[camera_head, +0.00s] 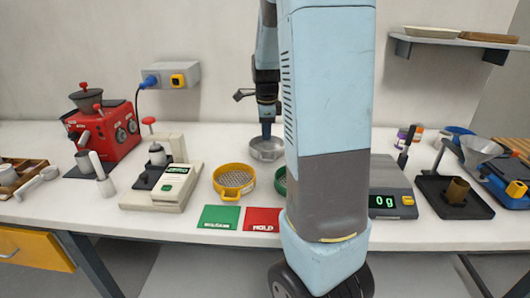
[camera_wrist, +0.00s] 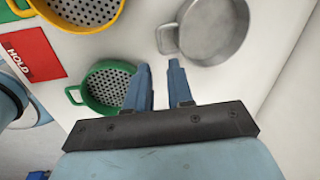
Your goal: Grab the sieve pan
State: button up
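The sieve pan looks to be the plain grey metal pan (camera_head: 267,150) with a small handle, on the table near the wall. In the wrist view the pan (camera_wrist: 213,32) is at the upper right, and its loop handle points left, just beyond my fingertips. My gripper (camera_wrist: 159,64) has its two blue fingers apart with nothing between them. In the head view my gripper (camera_head: 266,130) points down over the pan's near area; its exact height is unclear. A yellow sieve (camera_head: 234,179) and a green sieve (camera_wrist: 107,85) with perforated bottoms stand nearby; my body partly hides the green one in the head view.
Green and red cards (camera_head: 262,219) lie at the table's front edge. A moisture meter (camera_head: 172,185) and red grinder (camera_head: 103,130) stand left. A digital scale (camera_head: 390,180) reading 0 g stands right, beside a black tray (camera_head: 432,190).

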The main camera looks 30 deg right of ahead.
send_near(268, 157)
jog(key=s+a+f, duration=0.2)
jog(key=shift+f, duration=0.35)
jog(key=shift+w+d+f, duration=0.1)
jog(key=shift+d+f, duration=0.1)
jog(key=shift+f, duration=0.65)
jog(key=shift+w+d+f, duration=0.1)
jog(key=shift+d+f, duration=0.05)
jog(key=shift+f, duration=0.75)
jog(key=shift+w+d+f, duration=0.1)
jog(key=shift+d+f, duration=0.1)
jog(key=shift+f, duration=0.65)
jog(key=shift+c, duration=0.4)
grip_shut()
